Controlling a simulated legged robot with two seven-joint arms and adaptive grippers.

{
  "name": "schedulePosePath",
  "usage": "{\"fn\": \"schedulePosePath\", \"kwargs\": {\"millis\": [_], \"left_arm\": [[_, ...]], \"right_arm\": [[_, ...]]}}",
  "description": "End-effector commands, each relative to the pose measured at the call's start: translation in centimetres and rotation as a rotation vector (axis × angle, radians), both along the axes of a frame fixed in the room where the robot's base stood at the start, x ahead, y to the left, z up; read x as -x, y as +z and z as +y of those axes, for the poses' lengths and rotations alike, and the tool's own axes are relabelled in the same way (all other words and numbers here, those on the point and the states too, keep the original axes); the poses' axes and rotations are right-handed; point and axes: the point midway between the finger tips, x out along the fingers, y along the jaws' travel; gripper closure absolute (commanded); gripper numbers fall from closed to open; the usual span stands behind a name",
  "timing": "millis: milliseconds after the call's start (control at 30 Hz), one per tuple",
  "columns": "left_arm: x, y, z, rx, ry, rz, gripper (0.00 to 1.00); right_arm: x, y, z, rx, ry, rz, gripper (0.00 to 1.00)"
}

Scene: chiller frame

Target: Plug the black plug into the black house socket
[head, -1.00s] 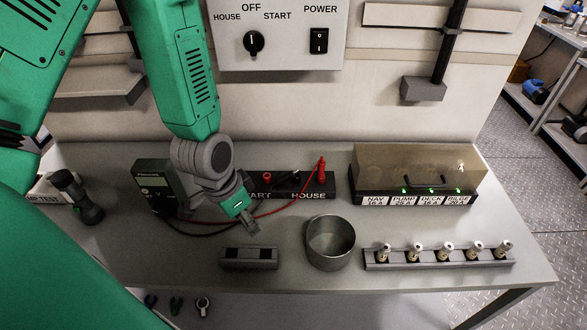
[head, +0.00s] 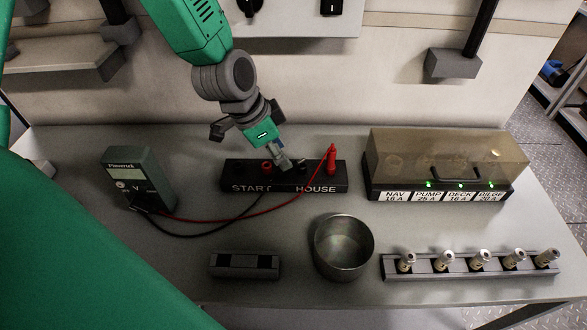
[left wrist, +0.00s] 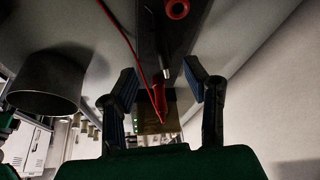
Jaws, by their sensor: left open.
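The black socket block (head: 232,174), marked START and HOUSE, stands on the bench. A red socket ring (head: 266,167) shows on its START side, and a red plug (head: 332,160) stands upright at its HOUSE end. My left gripper (head: 284,163) is open, its fingers over the block's middle, left of the red plug. The black lead (head: 237,213) runs from the meter to the block near the fingers. In the left wrist view, a dark upright shape (left wrist: 163,55), perhaps the black plug, lies beyond the open fingers. I cannot tell whether it is seated. My right gripper is not in view.
The meter (head: 139,177) stands left of the block. A metal cup (head: 343,247), a small dark holder (head: 244,265) and a rack (head: 455,269) of several fuses are in front. A fuse box (head: 447,160) with a clear cover stands to the right.

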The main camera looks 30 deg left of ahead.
Motion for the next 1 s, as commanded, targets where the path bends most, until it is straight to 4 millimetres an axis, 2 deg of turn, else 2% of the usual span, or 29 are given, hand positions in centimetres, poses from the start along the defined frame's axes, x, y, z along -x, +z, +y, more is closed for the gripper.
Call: {"fn": "schedulePosePath", "kwargs": {"millis": [200,500,800,833,933,1000], "left_arm": [[-0.2,-1.5,-0.1,0.004,0.002,-0.001,0.59],[-1.1,-5.3,-1.6,-0.003,0.0,0.002,0.59],[-1.3,-5.8,-1.4,0.001,0.0,-0.002,0.59],[-1.3,-5.8,-1.4,0.001,0.001,-0.002,0.66],[-1.3,-5.8,-1.2,0.003,0.001,-0.001,1.0],[-1.3,-5.8,-1.2,0.004,0.002,-0.001,1.0]], "right_arm": [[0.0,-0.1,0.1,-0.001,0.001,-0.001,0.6],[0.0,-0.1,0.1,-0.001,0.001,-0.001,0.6],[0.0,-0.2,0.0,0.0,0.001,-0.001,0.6],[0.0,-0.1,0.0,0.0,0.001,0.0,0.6],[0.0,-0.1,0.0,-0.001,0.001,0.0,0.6],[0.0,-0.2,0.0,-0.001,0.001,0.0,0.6]]}}
